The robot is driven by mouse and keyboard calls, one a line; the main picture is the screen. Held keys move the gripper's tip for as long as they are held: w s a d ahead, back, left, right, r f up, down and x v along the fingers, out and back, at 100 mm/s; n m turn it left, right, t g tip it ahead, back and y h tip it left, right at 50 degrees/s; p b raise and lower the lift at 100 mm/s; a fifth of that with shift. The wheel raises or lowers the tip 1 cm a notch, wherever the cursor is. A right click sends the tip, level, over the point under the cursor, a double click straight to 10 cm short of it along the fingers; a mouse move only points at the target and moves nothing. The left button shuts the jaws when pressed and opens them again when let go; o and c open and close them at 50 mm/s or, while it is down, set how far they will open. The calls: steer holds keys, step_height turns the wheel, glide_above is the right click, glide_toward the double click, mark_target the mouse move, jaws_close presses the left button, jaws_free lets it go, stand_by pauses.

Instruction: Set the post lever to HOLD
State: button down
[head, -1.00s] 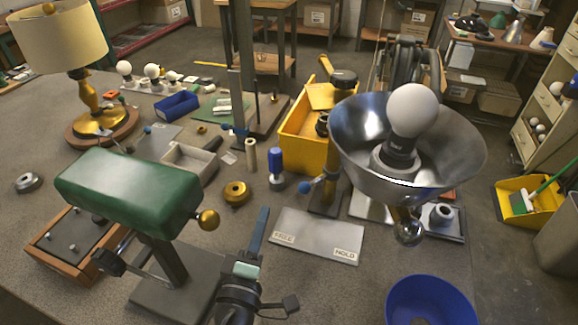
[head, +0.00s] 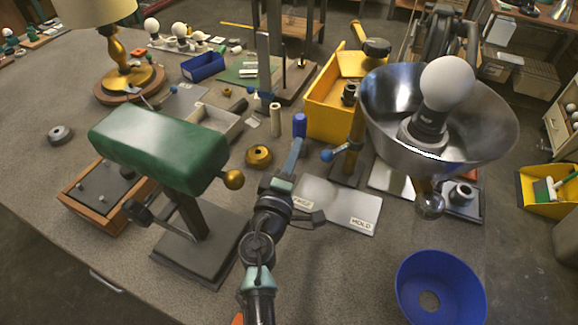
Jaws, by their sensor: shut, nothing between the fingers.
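The brass-coloured post (head: 354,140) stands on a dark base right of the middle. Its lever, with a blue ball knob (head: 327,155), sticks out to the left of the post. A pale label plate (head: 335,204) lies in front, with FREE at its left and HOLD at its right; the lever is on the FREE side. A steel bowl-shaped shade (head: 385,95) with a white bulb (head: 447,84) is above and right of the post. My gripper (head: 297,146) is shut and empty, a little left of the knob and apart from it in the picture.
A blue-handled tool (head: 299,124) shows just behind my fingertips. A green padded block on a stand (head: 160,145) is at left, a yellow bin (head: 330,110) behind the post. A blue bowl (head: 440,290) is at front right. Bare bench lies front centre.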

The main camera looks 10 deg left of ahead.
mark_target(344, 148)
steer(key=shift+s+d+f+p, duration=0.1)
steer(key=shift+d+f, duration=0.05)
steer(key=shift+d, duration=0.45)
steer(key=shift+s+d+f+p, duration=0.1)
steer(key=shift+s+d+p, duration=0.05)
steer(key=shift+d, duration=0.5)
steer(key=shift+s+d+f+p, duration=0.1)
steer(key=shift+d+f, duration=0.05)
steer(key=shift+d, duration=0.45)
steer(key=shift+s+d+n+y, duration=0.3)
steer(key=shift+n+y, duration=0.1)
steer(key=shift+y, duration=0.1)
steer(key=shift+y+b, duration=0.3)
